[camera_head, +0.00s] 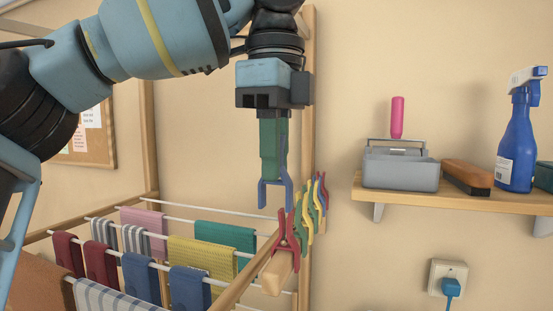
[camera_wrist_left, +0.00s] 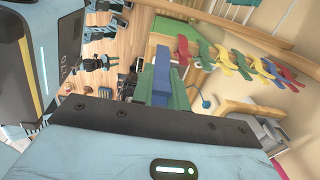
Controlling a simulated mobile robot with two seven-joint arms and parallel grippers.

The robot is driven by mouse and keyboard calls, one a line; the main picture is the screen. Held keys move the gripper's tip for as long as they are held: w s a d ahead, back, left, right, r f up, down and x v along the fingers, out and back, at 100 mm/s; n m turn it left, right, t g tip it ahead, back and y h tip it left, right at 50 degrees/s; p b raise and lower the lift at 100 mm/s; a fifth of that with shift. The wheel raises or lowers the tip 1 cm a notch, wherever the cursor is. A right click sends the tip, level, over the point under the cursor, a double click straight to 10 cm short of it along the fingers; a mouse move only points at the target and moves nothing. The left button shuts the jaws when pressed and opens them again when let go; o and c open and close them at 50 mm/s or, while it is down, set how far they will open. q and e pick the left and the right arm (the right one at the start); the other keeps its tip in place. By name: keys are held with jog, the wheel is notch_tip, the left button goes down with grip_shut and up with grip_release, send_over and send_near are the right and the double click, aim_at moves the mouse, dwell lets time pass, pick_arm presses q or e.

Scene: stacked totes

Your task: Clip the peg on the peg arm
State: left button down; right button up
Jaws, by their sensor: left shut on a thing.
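My left gripper (camera_head: 273,170) points straight down and its green fingers are shut on a blue peg (camera_head: 275,193). The peg hangs upright with its two prongs pointing down. The wooden peg arm (camera_head: 277,274) juts toward me below it, with several red, yellow, green and blue pegs (camera_head: 283,231) clipped along it. The held peg is above and slightly left of this row, apart from it. In the left wrist view, the held blue peg (camera_wrist_left: 161,74) shows between the fingers, and the clipped row (camera_wrist_left: 237,62) lies to the right. My right gripper is not in view.
A drying rack with several cloths (camera_head: 203,260) on white rods stands below and left. A wooden shelf (camera_head: 450,197) on the right wall holds a grey caddy (camera_head: 401,170), a brush (camera_head: 467,177) and a blue spray bottle (camera_head: 516,150).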

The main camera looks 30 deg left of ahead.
pick_arm(q)
jog(key=shift+s, duration=0.1)
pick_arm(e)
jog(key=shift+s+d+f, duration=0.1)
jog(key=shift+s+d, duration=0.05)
pick_arm(q)
jog(key=shift+f+b, duration=0.35)
jog(key=shift+f, duration=4.9)
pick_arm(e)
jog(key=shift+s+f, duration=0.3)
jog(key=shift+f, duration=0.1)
pick_arm(q)
jog(key=c, duration=1.3)
grip_release()
